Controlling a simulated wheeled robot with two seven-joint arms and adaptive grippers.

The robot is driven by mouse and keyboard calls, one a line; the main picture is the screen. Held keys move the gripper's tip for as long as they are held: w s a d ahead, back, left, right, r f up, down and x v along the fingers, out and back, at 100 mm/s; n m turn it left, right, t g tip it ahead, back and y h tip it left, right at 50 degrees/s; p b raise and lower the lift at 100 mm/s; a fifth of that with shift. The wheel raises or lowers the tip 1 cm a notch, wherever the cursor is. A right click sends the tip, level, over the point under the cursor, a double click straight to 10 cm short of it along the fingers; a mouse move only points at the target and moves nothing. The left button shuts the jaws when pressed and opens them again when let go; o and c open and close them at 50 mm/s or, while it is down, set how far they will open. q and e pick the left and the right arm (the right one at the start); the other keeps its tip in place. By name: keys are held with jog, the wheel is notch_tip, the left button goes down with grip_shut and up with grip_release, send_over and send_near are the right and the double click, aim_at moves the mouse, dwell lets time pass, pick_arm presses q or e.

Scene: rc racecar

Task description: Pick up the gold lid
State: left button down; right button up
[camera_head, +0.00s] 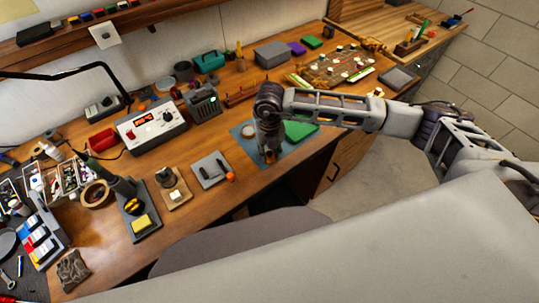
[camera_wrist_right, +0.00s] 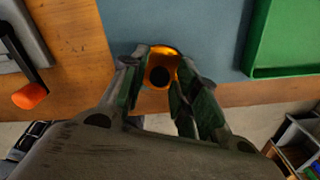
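The gold lid (camera_wrist_right: 159,52) is a small orange-gold round piece with a dark opening in its middle. It sits between the fingertips of my right gripper (camera_wrist_right: 161,75) in the right wrist view, over the front edge of the blue mat (camera_wrist_right: 175,20). The fingers lie against it on both sides, with no clear gap. In the head view my right gripper (camera_head: 269,152) points down at the mat, and only a bit of orange shows at its tips. Whether the lid is clear of the surface is hard to tell. My left gripper is not in view.
A green tray (camera_head: 300,131) lies close beside the gripper on the mat. To the left are a grey plate with an orange-knobbed lever (camera_head: 210,170) and a wooden block (camera_head: 176,189). A power supply (camera_head: 152,124) stands behind. The bench's front edge is very near.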

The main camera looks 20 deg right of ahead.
aim_at(267, 152)
jog(key=c, duration=0.4)
jog(key=shift+c, duration=0.2)
jog(key=shift+r, duration=0.1)
notch_tip(267, 152, up, 10)
jog(key=b, duration=0.1)
jog(key=shift+b, duration=0.4)
jog(key=shift+w+a+f+b, duration=0.15)
jog(key=shift+a+f+b, duration=0.1)
jog(key=shift+a+b, duration=0.15)
dwell(0.5)
